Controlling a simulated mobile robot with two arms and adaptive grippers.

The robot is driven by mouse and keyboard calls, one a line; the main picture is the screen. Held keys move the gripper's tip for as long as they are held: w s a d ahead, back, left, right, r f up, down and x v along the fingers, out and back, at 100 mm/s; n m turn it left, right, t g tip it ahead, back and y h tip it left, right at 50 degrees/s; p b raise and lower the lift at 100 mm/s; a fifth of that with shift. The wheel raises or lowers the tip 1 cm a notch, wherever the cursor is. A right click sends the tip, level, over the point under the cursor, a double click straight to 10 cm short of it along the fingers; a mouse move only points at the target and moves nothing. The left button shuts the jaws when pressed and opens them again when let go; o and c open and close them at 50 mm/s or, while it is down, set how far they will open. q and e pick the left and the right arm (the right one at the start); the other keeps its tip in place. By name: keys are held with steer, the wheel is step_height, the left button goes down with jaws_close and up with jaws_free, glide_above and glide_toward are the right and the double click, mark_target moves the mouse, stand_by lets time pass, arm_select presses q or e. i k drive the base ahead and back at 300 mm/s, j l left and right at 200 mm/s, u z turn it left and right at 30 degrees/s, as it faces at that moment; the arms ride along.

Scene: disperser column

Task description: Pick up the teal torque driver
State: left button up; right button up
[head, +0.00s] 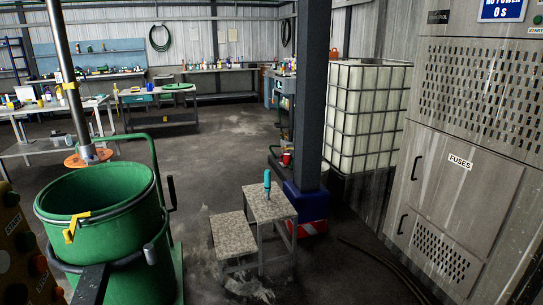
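A large green drum (110,245) stands left under a column with an orange disc (88,157). Behind the stool are a dark post (312,90) and a white caged tank (365,115). A metal cabinet (460,170) stands right. The floor between drum and stool is clear.

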mark_target(267, 172)
steer(key=i+l+u, duration=0.1)
steer(key=i, duration=0.6)
steer(key=i+l+u, duration=0.1)
steer(key=i, duration=0.6)
steer(key=l, duration=0.1)
